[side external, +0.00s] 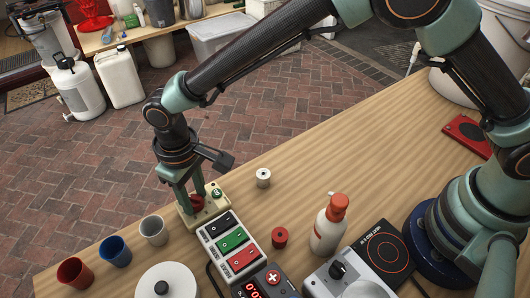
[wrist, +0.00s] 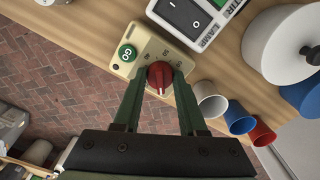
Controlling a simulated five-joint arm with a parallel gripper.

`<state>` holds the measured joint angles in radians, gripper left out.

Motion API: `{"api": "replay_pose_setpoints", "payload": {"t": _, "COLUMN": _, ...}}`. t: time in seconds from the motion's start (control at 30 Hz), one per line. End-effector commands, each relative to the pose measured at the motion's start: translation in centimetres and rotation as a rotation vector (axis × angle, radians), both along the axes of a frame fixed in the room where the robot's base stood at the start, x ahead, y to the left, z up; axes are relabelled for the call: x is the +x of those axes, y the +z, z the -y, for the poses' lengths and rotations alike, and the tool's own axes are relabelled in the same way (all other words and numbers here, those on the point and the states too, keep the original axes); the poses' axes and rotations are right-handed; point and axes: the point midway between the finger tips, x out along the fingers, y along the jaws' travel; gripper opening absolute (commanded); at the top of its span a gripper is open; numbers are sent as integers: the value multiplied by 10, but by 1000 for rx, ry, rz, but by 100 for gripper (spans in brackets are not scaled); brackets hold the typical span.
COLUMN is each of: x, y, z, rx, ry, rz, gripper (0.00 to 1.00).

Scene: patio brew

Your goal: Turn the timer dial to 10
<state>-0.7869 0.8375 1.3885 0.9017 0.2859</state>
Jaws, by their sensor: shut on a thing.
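The timer (side external: 216,209) is a cream box near the table's far edge, with a green GO button (wrist: 127,53) and a red dial (wrist: 160,75). The dial has a pale pointer line and small numbers around it, too small to read surely. My gripper (wrist: 161,82) comes down over the timer with its two green fingers on either side of the dial, shut on it. In the side external view my gripper (side external: 199,197) stands over the timer and its fingers partly hide the red dial.
A switch box (side external: 231,242) with black, green and red switches stands close beside the timer. Red, blue and white cups (side external: 153,230) line the table's edge. A white spool (side external: 263,177), red spool (side external: 280,237) and spray bottle (side external: 329,228) stand to the right.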

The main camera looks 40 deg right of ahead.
Motion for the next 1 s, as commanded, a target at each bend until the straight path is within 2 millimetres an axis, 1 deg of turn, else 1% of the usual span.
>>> {"api": "replay_pose_setpoints", "payload": {"t": 0.03, "x": 6, "y": 2, "z": 1, "rx": 11, "ry": -11, "rz": 11, "gripper": 0}}
{"api": "replay_pose_setpoints", "payload": {"t": 0.27, "x": 7, "y": 2, "z": 1, "rx": 11, "ry": -9, "rz": 11, "gripper": 0}}
{"api": "replay_pose_setpoints", "payload": {"t": 0.3, "x": 7, "y": 2, "z": 1, "rx": 11, "ry": -9, "rz": 11, "gripper": 49}}
{"api": "replay_pose_setpoints", "payload": {"t": 0.37, "x": 6, "y": 2, "z": 1, "rx": 10, "ry": -9, "rz": 10, "gripper": 71}}
{"api": "replay_pose_setpoints", "payload": {"t": 0.67, "x": 3, "y": 1, "z": 1, "rx": 5, "ry": -4, "rz": 5, "gripper": 71}}
{"api": "replay_pose_setpoints", "payload": {"t": 0.77, "x": 3, "y": 5, "z": 0, "rx": 6, "ry": -4, "rz": 6, "gripper": 71}}
{"api": "replay_pose_setpoints", "payload": {"t": 0.87, "x": 3, "y": 17, "z": 1, "rx": 6, "ry": -4, "rz": 6, "gripper": 71}}
{"api": "replay_pose_setpoints", "payload": {"t": 1.0, "x": 3, "y": 43, "z": 1, "rx": 8, "ry": -4, "rz": 8, "gripper": 71}}
